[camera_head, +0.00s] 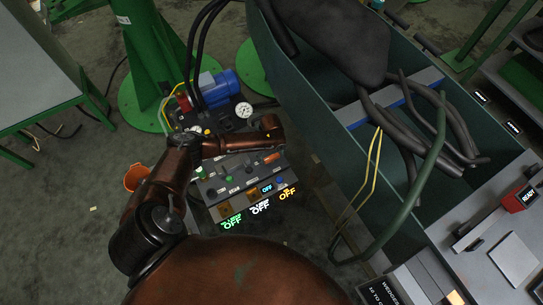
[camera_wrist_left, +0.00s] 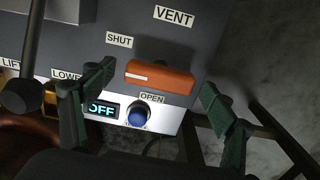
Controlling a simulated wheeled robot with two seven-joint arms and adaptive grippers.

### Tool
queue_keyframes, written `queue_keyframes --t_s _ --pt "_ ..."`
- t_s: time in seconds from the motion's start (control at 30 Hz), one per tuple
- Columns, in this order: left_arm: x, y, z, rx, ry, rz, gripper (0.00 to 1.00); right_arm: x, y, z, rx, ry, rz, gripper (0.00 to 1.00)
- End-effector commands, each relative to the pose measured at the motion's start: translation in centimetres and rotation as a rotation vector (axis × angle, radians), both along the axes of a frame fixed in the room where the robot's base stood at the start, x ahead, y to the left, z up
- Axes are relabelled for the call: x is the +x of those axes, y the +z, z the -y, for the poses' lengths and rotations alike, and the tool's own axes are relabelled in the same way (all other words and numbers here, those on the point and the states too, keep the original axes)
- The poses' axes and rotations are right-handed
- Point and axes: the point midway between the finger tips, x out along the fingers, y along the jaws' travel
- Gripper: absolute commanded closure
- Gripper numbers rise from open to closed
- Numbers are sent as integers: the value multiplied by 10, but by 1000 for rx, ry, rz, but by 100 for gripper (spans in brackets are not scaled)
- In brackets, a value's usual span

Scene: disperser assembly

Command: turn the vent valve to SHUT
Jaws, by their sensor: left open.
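The vent valve has an orange bar handle (camera_wrist_left: 165,80) on the dark panel in the left wrist view. The handle lies nearly level in the picture, with a white mark at its left end. The SHUT label (camera_wrist_left: 119,40) is above and left of it, the OPEN label (camera_wrist_left: 152,98) just below it. The handle also shows small in the head view (camera_head: 272,158). My left gripper (camera_wrist_left: 158,78) is open, one finger on each side of the handle's ends, with visible gaps. In the head view my left arm reaches over the panel. My right gripper is in neither view.
Below the handle are a blue button (camera_wrist_left: 138,117) and an OFF display (camera_wrist_left: 102,110). A dark knobbed lever (camera_wrist_left: 22,95) stands at left. Behind the panel are a pressure gauge (camera_head: 243,110) and a blue motor (camera_head: 219,86). A green machine trough (camera_head: 300,100) stands at right.

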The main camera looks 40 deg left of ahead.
Motion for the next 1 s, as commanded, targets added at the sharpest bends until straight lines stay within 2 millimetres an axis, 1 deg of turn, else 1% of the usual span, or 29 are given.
queue_keyframes --t_s 0.07,0.17,0.4,0.6,0.7,0.8,1.0 --pt "1 5 -1 1 0 1 22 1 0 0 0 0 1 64" --pt "1 18 -1 0 0 2 22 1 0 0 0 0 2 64" --pt "1 68 -1 1 -1 3 22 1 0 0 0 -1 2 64" --pt "1 102 -1 1 -1 1 22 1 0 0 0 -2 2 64" --pt "1 113 -1 1 0 1 22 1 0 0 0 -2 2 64" --pt "0 118 -1 1 1 -1 22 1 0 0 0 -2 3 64" --pt "0 119 -1 1 0 -1 22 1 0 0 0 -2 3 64"
